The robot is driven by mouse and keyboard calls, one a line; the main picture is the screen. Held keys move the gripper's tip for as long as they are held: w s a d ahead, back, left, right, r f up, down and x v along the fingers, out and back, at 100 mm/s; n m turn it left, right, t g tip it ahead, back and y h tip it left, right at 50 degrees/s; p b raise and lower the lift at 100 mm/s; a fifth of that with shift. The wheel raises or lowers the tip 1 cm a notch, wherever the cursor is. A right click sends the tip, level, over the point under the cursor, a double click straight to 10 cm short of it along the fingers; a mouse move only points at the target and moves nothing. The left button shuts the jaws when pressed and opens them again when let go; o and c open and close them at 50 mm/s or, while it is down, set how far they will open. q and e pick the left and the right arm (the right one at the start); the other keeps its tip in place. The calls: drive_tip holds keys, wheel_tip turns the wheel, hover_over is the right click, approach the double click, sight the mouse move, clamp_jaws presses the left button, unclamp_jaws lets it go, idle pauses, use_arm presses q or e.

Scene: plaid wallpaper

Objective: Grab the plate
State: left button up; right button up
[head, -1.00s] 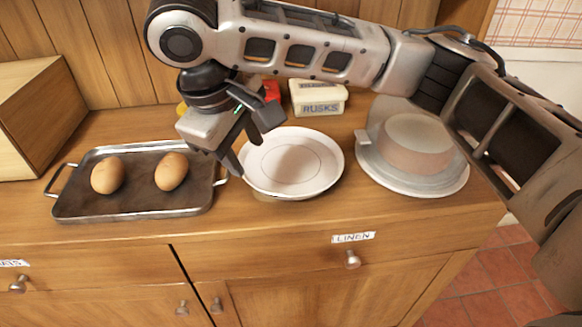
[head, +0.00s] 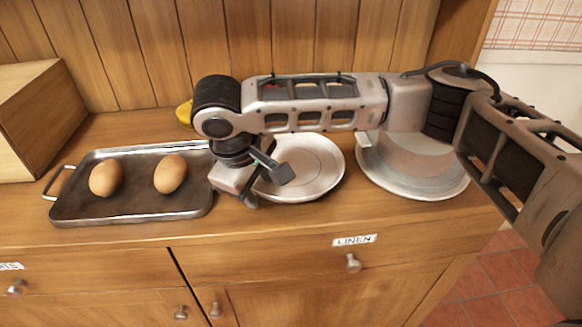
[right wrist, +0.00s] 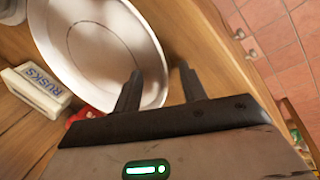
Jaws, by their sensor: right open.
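The white round plate (head: 320,165) lies on the wooden counter, between a tray and a large lidded dish. It also shows in the right wrist view (right wrist: 95,45). My right gripper (head: 267,188) is open at the plate's left front edge; its arm covers part of the plate's back. In the right wrist view the two fingers (right wrist: 160,72) are apart, one over the plate and one outside its rim. Contact with the rim cannot be told. My left gripper is not in view.
A metal tray (head: 130,208) with two eggs stands left of the plate. The pale lidded dish (head: 435,185) is close on the right. The RUSKS box (right wrist: 38,88) is behind the plate. A wooden box (head: 40,115) is far left.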

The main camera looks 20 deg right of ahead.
drive_tip(key=shift+s, duration=0.1)
clamp_jaws()
drive_tip(key=shift+r, duration=0.1)
